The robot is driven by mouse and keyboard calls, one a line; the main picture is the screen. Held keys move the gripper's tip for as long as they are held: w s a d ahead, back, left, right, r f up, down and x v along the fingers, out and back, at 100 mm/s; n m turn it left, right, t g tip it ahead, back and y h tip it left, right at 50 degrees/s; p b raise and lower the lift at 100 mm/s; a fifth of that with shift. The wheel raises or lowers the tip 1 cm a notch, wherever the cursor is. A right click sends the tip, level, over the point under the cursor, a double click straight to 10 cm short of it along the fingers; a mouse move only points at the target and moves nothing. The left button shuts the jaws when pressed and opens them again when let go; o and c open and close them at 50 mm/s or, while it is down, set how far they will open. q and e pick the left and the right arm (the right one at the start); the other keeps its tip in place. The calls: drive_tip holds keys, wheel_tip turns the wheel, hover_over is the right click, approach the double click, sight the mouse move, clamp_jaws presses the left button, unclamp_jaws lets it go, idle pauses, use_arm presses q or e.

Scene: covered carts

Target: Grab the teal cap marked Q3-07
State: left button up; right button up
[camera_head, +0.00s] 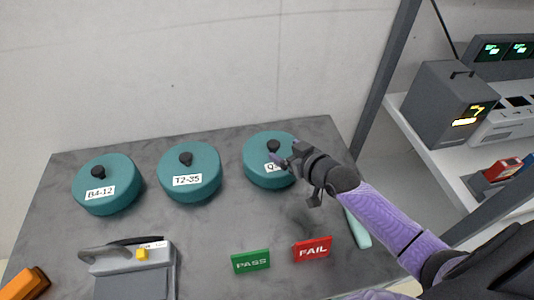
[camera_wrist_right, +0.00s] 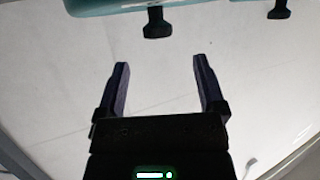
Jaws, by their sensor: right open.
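Three round teal caps with black knobs stand in a row on the grey cart top. The right one (camera_head: 258,176) has a white label of which only "Q" reads clearly; my right gripper hides the rest. The middle cap (camera_head: 190,160) reads T2-35 and the left cap (camera_head: 105,173) reads B4-12. My right gripper (camera_head: 284,158) is at the right cap's front right side, close to its black knob (camera_head: 273,146). In the right wrist view the gripper (camera_wrist_right: 162,68) is open and empty, with a cap knob (camera_wrist_right: 156,22) beyond the fingertips. My left gripper is not in view.
A green PASS block (camera_head: 251,262) and a red FAIL block (camera_head: 313,249) stand at the front. A grey device with a handle (camera_head: 130,268) and an orange object (camera_head: 25,284) are at front left. A grey post (camera_head: 385,75) and a shelf with instruments (camera_head: 450,105) are at right.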

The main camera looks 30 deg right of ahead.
sight(275, 145)
drive_tip(key=b+x, duration=0.1)
drive_tip(key=x, duration=0.2)
drive_tip(key=b+x, duration=0.2)
drive_tip(key=x, duration=0.1)
drive_tip(key=shift+s+d+f, duration=0.1)
drive_tip(key=shift+f, duration=0.3)
drive_tip(key=shift+w+b, duration=0.3)
drive_tip(key=shift+r, duration=0.15)
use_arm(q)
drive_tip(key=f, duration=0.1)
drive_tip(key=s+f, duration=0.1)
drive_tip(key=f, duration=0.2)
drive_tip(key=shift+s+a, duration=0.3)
use_arm(e)
clamp_jaws()
